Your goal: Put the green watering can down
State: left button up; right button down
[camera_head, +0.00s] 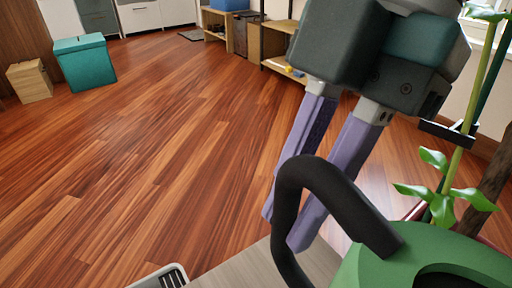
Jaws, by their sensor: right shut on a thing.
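The green watering can (425,260) fills the lower right corner, close to the camera and cut off by the frame's edge. Its thick black handle (340,195) arches up and to the left. My right gripper (286,230) reaches down from the top right, and its two purple fingers are shut on the handle, which passes in front of them. The can's base is out of the frame, so I cannot tell whether it touches a surface. My left gripper is not in view.
A grey wood-grain surface (240,268) lies below the handle, with a light slotted object (163,278) at its left. A leafy plant (445,190) stands right, close behind the can. A teal box (85,62) and wooden box (30,82) stand far left. The floor (170,140) between is clear.

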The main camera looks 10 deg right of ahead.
notch_tip(320, 180, down, 4)
jog(key=shift+f+b, duration=0.1)
jog(key=shift+b, duration=0.8)
jog(key=shift+w, duration=0.1)
jog(key=c, duration=0.8)
grip_release()
jog(key=p+v, duration=0.5)
jog(key=v, duration=0.7)
